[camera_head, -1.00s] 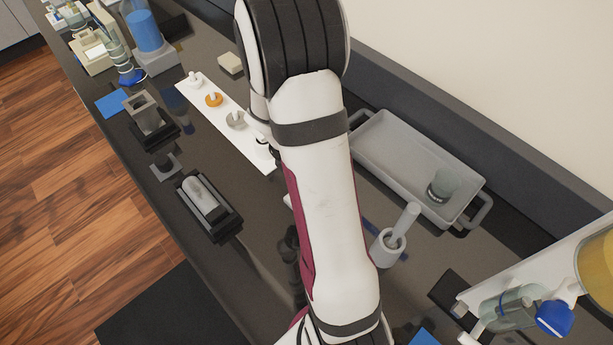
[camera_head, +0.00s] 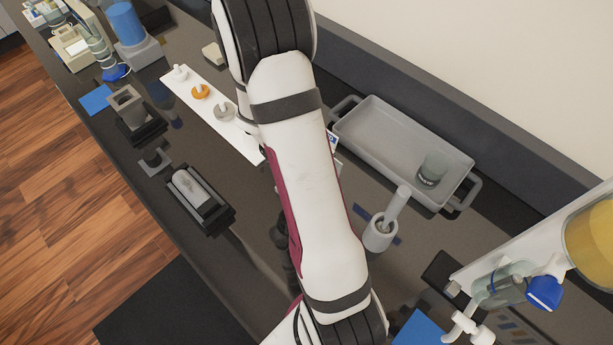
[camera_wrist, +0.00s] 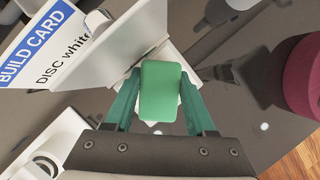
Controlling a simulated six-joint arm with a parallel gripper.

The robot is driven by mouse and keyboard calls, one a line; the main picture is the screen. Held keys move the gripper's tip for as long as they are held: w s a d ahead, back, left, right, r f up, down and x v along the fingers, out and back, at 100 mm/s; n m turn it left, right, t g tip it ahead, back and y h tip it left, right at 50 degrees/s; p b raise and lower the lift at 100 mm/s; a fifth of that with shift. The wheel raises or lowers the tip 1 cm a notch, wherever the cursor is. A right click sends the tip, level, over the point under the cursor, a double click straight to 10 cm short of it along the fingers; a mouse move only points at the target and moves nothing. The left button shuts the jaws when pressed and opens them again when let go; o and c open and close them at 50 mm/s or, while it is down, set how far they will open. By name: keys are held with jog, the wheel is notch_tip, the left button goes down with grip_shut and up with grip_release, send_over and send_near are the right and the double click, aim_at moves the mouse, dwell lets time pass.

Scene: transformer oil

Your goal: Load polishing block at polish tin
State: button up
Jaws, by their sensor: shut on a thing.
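The wrist view shows my gripper (camera_wrist: 160,108) with its two teal fingers on either side of a green block (camera_wrist: 162,88), which I take to be the polishing block. The fingers are shut on it. A pale surface shows behind the block; I cannot tell whether they touch. In the head view my gripper and the block are hidden by my arm. I cannot identify the polish tin with certainty in either view.
A build card (camera_wrist: 45,55) on a white panel stands close at the left in the wrist view.

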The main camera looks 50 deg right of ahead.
jog(key=shift+f, duration=0.6)
dwell(1.1)
jog(key=shift+r, duration=0.1)
jog(key=shift+r, duration=3.5)
